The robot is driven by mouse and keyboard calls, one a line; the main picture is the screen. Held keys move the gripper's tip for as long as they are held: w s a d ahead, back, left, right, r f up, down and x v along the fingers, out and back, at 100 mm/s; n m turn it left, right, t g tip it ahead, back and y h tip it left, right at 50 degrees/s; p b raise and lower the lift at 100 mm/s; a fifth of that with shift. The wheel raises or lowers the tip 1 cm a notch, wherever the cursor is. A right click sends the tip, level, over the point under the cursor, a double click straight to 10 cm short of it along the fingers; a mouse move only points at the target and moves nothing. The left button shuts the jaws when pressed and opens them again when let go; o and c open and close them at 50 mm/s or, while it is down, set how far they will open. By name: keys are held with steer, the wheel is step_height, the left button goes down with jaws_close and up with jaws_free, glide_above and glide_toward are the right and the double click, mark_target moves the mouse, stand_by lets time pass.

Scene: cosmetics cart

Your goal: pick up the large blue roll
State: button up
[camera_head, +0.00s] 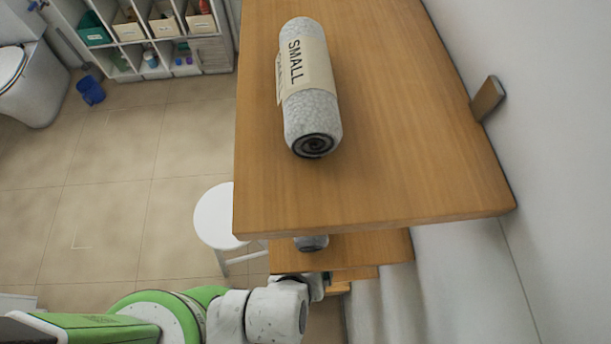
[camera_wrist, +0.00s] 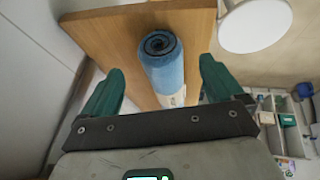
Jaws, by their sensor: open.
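In the wrist view, a large blue roll (camera_wrist: 166,65) with a pale band lies on a wooden shelf (camera_wrist: 100,38). Its spiral end faces up in the picture, and its lower part is hidden behind my gripper's body. My gripper (camera_wrist: 156,82) is open, with one green finger on each side of the roll in the picture. I cannot tell how far the fingers are from it. In the head view, my gripper is hidden by the upper shelf, and a roll end (camera_head: 312,243) shows on a lower shelf.
A grey roll (camera_head: 307,85) with a band marked SMALL lies on the upper wooden shelf (camera_head: 410,110). A white wall stands along the shelves' right side. A white stool (camera_head: 218,215) and a storage unit (camera_head: 205,55) stand to the left. Tiled floor there is open.

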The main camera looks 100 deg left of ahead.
steer(key=shift+x, duration=2.4)
steer(key=shift+d, duration=0.15)
steer(key=shift+c, duration=0.3)
steer(key=c, duration=1.2)
steer(key=shift+c, duration=0.5)
steer(key=shift+r, duration=0.1)
steer(key=shift+s, duration=0.1)
